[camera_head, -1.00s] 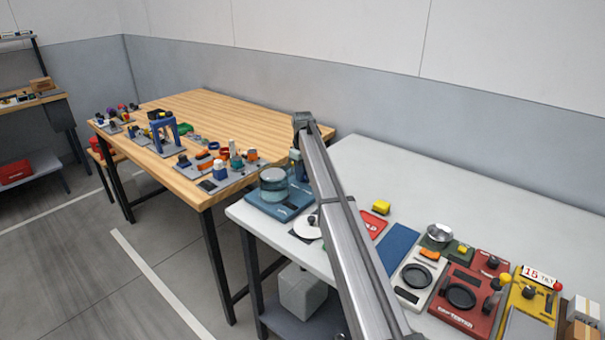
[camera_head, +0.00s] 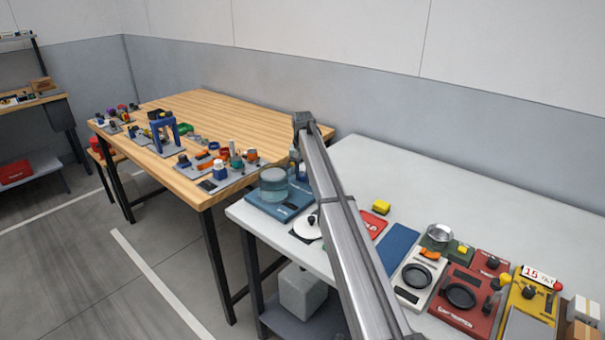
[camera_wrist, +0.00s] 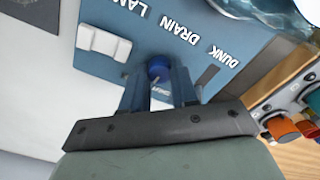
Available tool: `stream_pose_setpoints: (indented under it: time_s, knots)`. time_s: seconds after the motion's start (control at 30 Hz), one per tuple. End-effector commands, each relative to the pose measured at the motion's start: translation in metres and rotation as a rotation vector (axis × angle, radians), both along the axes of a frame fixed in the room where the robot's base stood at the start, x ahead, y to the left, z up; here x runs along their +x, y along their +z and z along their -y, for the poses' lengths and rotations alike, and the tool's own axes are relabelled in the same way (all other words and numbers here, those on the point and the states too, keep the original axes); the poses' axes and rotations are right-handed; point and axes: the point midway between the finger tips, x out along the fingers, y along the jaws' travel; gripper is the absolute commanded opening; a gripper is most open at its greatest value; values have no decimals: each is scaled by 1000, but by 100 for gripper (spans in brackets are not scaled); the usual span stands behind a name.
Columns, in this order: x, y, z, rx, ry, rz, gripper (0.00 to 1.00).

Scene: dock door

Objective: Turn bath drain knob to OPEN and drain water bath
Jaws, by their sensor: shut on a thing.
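In the wrist view, my gripper (camera_wrist: 158,84) has its two blue fingers on either side of the round blue knob (camera_wrist: 158,68), shut on it. The knob stands on a blue panel (camera_wrist: 190,18) lettered DRAIN and DUNK. A small label beside the knob between the fingers is too small to read for sure. The clear water bath (camera_wrist: 270,12) shows at the top edge. In the head view the bath (camera_head: 273,185) stands on its blue base (camera_head: 262,212) at the grey table's left end. My arm hides the knob and most of my gripper there.
A white switch block (camera_wrist: 103,42) sits on the panel left of the knob. In the head view a white disc (camera_head: 307,228), a red plate (camera_head: 372,224) and several devices stand along the grey table (camera_head: 480,205). A wooden table (camera_head: 230,110) with small parts adjoins it. The grey table's back is clear.

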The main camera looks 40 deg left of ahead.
Motion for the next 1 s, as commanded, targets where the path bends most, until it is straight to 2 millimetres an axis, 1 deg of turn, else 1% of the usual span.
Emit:
stream_pose_setpoints:
  time_s: [0.2,0.5,0.73,1.0]
  knots:
    - [0,0,0,1,-205,1,0]
    - [0,0,0,1,-458,1,0]
    - [0,0,0,0,-594,1,0]
    - [0,0,0,0,-672,1,0]
